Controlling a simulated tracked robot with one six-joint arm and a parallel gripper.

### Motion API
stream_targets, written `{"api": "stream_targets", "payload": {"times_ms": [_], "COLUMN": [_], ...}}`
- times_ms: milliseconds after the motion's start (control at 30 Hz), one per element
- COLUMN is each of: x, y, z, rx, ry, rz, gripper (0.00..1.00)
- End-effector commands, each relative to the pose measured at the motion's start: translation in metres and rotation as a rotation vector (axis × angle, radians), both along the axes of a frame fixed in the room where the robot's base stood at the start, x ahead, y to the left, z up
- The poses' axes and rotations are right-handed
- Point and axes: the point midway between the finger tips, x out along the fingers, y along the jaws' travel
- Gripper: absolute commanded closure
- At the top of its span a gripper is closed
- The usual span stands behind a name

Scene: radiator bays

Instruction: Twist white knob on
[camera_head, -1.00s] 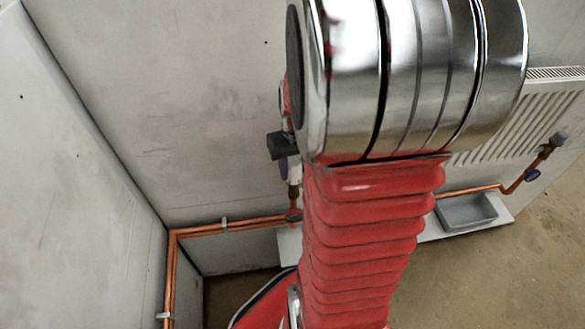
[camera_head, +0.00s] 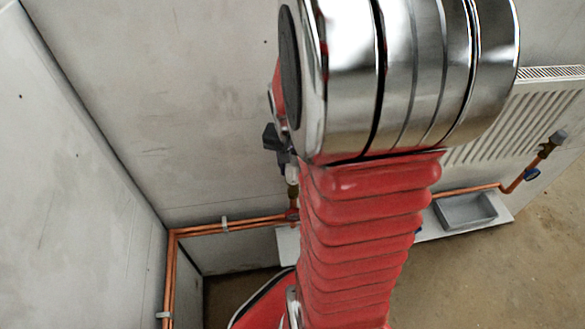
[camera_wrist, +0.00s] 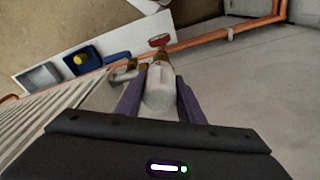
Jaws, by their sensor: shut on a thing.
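In the wrist view the white knob (camera_wrist: 159,92) sits between the two purple-grey fingers of my gripper (camera_wrist: 159,101), which are shut on it. The knob is on a brass fitting (camera_wrist: 160,57) that joins the copper pipework and the radiator. In the head view my gripper (camera_head: 271,137) shows only as a dark piece left of my arm. The white knob (camera_head: 290,171) shows only as a small pale sliver above a brass fitting. My arm hides the rest of it.
The white radiator (camera_head: 520,120) is at the right. A copper pipe (camera_head: 250,223) runs along the wall, with a red-handled valve (camera_wrist: 158,41) near the knob. A white board (camera_wrist: 110,72) on the floor bears a grey tray (camera_wrist: 40,77) and a blue tray (camera_wrist: 95,62).

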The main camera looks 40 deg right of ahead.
Motion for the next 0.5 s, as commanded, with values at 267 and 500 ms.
{"api": "stream_targets", "payload": {"times_ms": [267, 500], "x": [0.0006, 0.0006], "y": [-0.0002, -0.0006], "z": [0.0004, 0.0006], "rx": [-0.002, -0.002], "ry": [-0.001, -0.001], "rz": [-0.181, -0.341], "gripper": [0.90, 0.90]}}
